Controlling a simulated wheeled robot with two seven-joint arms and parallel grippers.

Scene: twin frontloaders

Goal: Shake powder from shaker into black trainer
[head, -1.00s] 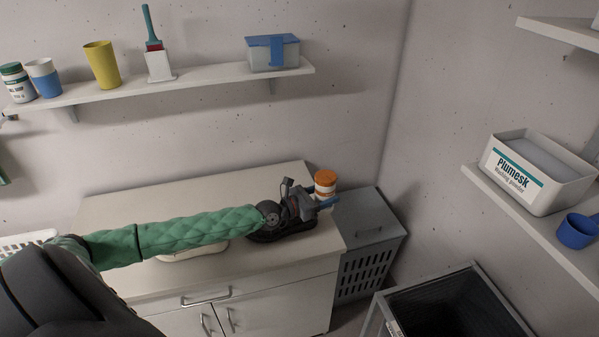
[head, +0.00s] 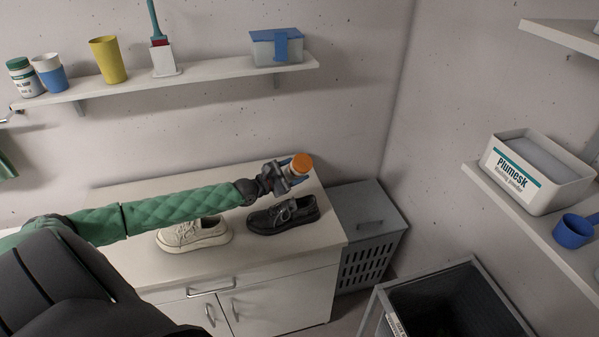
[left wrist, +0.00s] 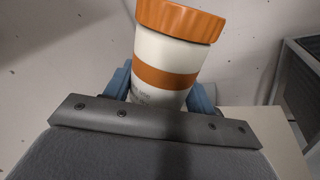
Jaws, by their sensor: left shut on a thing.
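The shaker (head: 300,165), white with an orange lid and an orange band, is held by my left gripper (head: 289,172) above the back right part of the counter. In the left wrist view the shaker (left wrist: 166,55) stands between the blue fingers (left wrist: 160,92), lid up and slightly tilted. The black trainer (head: 283,216) rests on the counter, in front of and below the gripper, with its opening facing up. A cream trainer (head: 193,234) sits to its left, partly behind my arm. My right gripper is in neither view.
The counter (head: 265,252) has free room in front of the trainers. A grey slatted hamper (head: 367,255) stands to its right. A wall shelf (head: 190,75) above holds cups, a brush and a lidded box. A washing powder tub (head: 540,170) is on the right shelf.

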